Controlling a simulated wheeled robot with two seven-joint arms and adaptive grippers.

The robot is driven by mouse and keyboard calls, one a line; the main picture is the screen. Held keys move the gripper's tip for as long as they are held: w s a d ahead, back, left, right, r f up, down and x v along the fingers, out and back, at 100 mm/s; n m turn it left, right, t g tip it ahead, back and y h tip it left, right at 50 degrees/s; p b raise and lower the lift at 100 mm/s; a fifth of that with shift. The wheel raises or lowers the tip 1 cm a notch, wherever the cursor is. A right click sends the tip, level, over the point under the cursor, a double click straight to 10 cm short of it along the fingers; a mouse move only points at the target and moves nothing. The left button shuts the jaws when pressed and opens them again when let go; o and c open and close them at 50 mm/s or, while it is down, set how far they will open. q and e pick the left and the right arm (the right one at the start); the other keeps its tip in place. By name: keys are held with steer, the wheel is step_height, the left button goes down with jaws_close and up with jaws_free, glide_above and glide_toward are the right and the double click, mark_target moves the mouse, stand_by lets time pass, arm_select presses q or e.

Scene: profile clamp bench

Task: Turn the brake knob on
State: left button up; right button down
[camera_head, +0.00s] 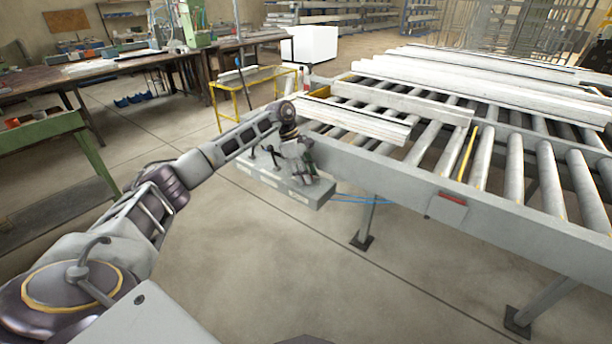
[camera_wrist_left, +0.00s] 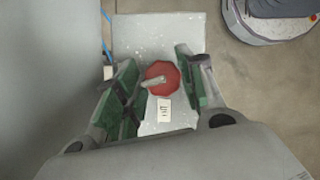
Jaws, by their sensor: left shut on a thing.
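The brake knob (camera_wrist_left: 168,70) is a red, many-sided knob with a light grey bar across it, seen in the left wrist view. It sits on a pale grey control box (camera_wrist_left: 150,33), which also shows below the conveyor edge in the head view (camera_head: 312,196). My left gripper (camera_wrist_left: 156,82) has its green-padded fingers on either side of the knob and is shut on it. In the head view my left gripper (camera_head: 300,168) is at the box, and the knob is too small to make out there. My right gripper is in neither view.
A roller conveyor (camera_head: 480,215) with long pale profiles (camera_head: 355,120) stands just beyond the box. Blue cables (camera_head: 360,199) run from the box to the right. A white label (camera_wrist_left: 164,109) is beside the knob. The floor in front is clear.

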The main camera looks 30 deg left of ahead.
arm_select(q)
steer(key=shift+w+r+m+g, duration=0.15)
steer(key=shift+m+g, duration=0.15)
steer(key=shift+m, duration=0.4)
steer(key=shift+m+g+b, duration=0.4)
steer(key=shift+m, duration=0.6)
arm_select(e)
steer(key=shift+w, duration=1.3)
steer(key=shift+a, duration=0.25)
arm_select(q)
steer(key=o, duration=1)
steer(key=shift+v, duration=5.9)
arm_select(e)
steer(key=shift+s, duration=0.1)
arm_select(q)
steer(key=shift+a, duration=0.1)
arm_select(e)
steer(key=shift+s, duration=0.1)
